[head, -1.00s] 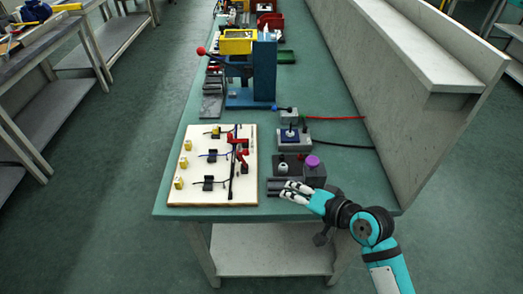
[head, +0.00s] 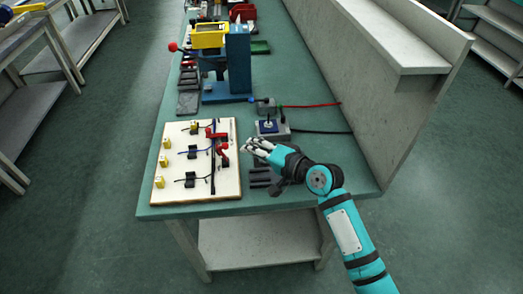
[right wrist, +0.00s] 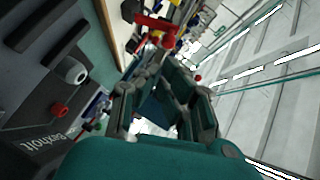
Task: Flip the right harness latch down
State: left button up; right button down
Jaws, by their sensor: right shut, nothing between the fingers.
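The pale harness board (head: 180,195) lies at the front left of the green bench. Two red latches sit at its right side: an upper one (head: 215,136) and a lower, nearer one (head: 222,150), beside a long black bar. Red latch parts also show at the top of the right wrist view (right wrist: 155,24). Several yellow blocks and black clips with dark wires lie on the board. My right gripper (head: 252,147) is shut and empty, just right of the lower red latch and apart from it. My left gripper is not in view.
A small box with a blue top (head: 270,128) stands just behind my right gripper. A blue press (head: 238,65) with a yellow top stands farther back. A dark ribbed block (head: 260,178) lies right of the board, partly hidden by my arm. A grey wall (head: 385,130) bounds the bench's right side.

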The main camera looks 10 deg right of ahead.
jog(key=shift+x, duration=2.25)
